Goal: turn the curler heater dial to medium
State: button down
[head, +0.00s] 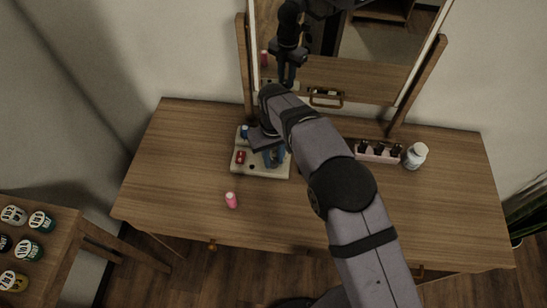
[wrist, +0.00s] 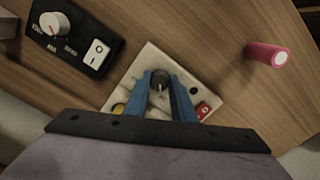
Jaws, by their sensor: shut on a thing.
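A cream panel (head: 245,170) lies on the wooden dressing table, and it also shows in the wrist view (wrist: 147,61). A dark round dial (wrist: 160,77) with a pale mark stands on it. My gripper (wrist: 160,90) has its blue fingers on either side of this dial and is shut on it. In the head view my gripper (head: 273,157) is over the panel and hides the dial. A black panel (wrist: 75,38) with a white dial (wrist: 54,23) lies beside it; its lettering is too small to read. I cannot tell which panel is the curler heater.
The cream panel has a red switch (wrist: 203,110); the black one has a white rocker switch (wrist: 97,53). A pink roller (head: 231,200) stands near the front. A pink rack of dark bottles (head: 378,152) and a white jar (head: 415,156) are at right. A mirror stands behind.

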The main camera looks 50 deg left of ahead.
aim_at(274, 161)
jog(key=m+b, duration=0.1)
jog(key=m, duration=0.3)
jog(key=shift+m, duration=2)
jog(key=shift+a, duration=0.1)
jog(key=c, duration=1.5)
grip_release()
jog(key=shift+r, duration=0.15)
jog(key=shift+r+b, duration=0.95)
jog(key=shift+r, duration=2.65)
